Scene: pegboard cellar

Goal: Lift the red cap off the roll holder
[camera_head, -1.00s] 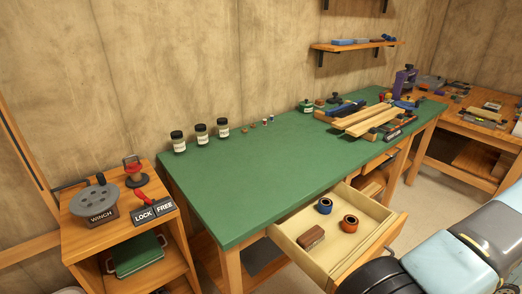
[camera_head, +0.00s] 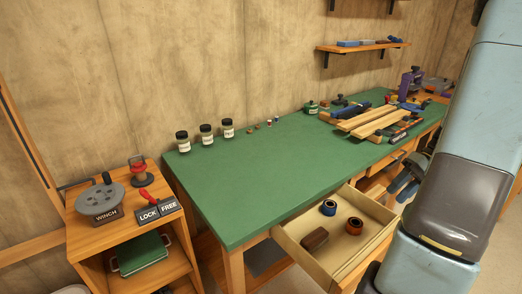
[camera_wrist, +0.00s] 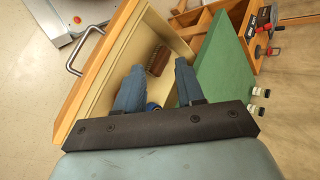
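A small upright holder with a red cap (camera_head: 137,163) stands at the back of the low wooden cabinet on the left, beside the winch. I take it to be the roll holder; it looks small, and how the cap sits is hard to tell. It also shows in the wrist view as a red-topped piece (camera_wrist: 267,50) at the upper right. My gripper (camera_wrist: 158,72) is open and empty above the pulled-out drawer, far from the cap. In the head view its fingers (camera_head: 405,184) show partly at the right, beside my arm.
The open drawer (camera_head: 292,251) holds a brown brush (camera_head: 315,239), a blue roll (camera_head: 328,207) and an orange-brown roll (camera_head: 354,226). The green bench (camera_head: 240,180) is mostly clear, with jars (camera_head: 206,134) along its back. The winch (camera_head: 100,200) and red lever (camera_head: 148,195) stand near the holder.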

